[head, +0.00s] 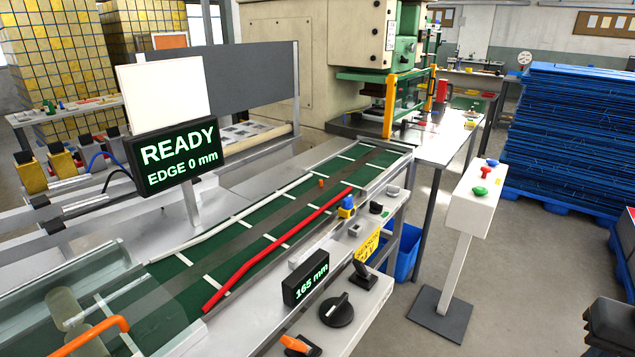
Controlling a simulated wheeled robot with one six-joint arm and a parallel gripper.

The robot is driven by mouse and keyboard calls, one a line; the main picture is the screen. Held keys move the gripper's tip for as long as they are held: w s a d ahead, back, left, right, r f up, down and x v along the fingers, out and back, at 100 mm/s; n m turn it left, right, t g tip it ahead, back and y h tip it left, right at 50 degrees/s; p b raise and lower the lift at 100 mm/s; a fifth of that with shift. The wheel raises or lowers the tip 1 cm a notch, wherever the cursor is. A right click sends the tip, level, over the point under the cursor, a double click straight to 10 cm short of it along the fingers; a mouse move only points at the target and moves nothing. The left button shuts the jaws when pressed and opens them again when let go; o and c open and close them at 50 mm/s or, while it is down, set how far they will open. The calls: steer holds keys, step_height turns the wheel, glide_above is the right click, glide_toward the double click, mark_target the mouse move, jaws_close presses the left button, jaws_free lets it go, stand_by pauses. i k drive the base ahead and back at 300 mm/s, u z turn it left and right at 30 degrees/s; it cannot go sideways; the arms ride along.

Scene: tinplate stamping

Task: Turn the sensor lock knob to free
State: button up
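A blue-and-yellow block (346,208), which looks like a sensor, sits on the right rail of the green conveyor. A small black knob (376,208) is beside it on the rail's ledge. Nearer, a large round black knob with a pointer (336,310), a black lever switch (363,274) and an orange-handled switch (298,345) sit on the same ledge. I cannot read a label telling which is the sensor lock knob, nor its lock position.
A display (178,154) reads READY, EDGE 0 mm; a smaller one (305,280) reads 165 mm. A red bar (275,249) lies along the conveyor (215,235). A white button pedestal (471,208) stands to the right. A dark object (610,322) is cut off at the lower right.

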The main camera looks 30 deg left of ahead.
mark_target(347, 204)
steer(key=u, duration=0.85)
steer(key=i, duration=1.2)
steer(key=u, duration=0.8)
